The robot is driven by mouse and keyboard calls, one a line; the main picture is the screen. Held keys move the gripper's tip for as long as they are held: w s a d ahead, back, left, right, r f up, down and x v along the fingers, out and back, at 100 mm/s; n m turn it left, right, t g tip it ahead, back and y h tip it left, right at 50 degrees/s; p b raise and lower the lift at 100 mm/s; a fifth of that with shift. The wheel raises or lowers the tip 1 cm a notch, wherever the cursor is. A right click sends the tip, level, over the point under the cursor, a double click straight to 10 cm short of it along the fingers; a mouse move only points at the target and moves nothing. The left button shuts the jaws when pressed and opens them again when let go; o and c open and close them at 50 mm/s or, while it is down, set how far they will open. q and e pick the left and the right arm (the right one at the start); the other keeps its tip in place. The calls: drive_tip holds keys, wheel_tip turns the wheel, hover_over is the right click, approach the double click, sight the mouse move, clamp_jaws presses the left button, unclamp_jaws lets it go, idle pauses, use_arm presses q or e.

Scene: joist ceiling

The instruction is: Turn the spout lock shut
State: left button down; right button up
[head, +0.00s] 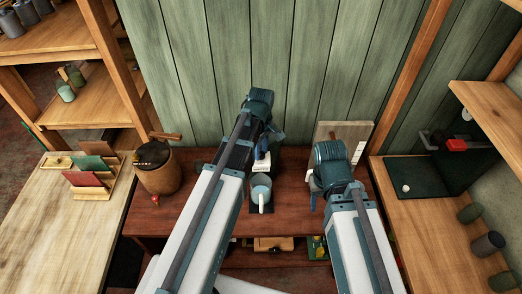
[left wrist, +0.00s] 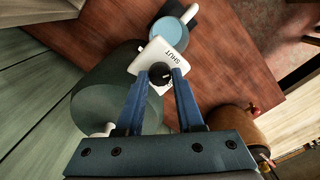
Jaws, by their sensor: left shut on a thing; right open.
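The spout lock shows in the left wrist view as a small dark round knob (left wrist: 160,72) on a white plate (left wrist: 150,52) printed "SHUT". The plate is on the front of a dark green rounded dispenser (left wrist: 112,92). My left gripper (left wrist: 160,78) is shut on the knob, one blue finger on each side. I cannot tell which way the knob points. In the head view my left gripper (head: 268,138) hides the knob, and part of the white plate (head: 261,161) shows below it. My right gripper (head: 316,196) is open, to the right of the dispenser, touching nothing that I can see.
A pale blue mug (head: 261,188) stands on the red-brown table (head: 200,212) just in front of the dispenser. A wooden keg (head: 158,168) stands at the left. A board (head: 345,133) leans on the wall behind my right gripper. A shelf below the tabletop holds small items.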

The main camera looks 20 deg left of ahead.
use_arm(q)
drive_tip(key=shift+n, duration=1.1)
drive_tip(key=c, duration=0.5)
unclamp_jaws()
drive_tip(key=shift+c, duration=0.2)
drive_tip(key=shift+w, duration=0.1)
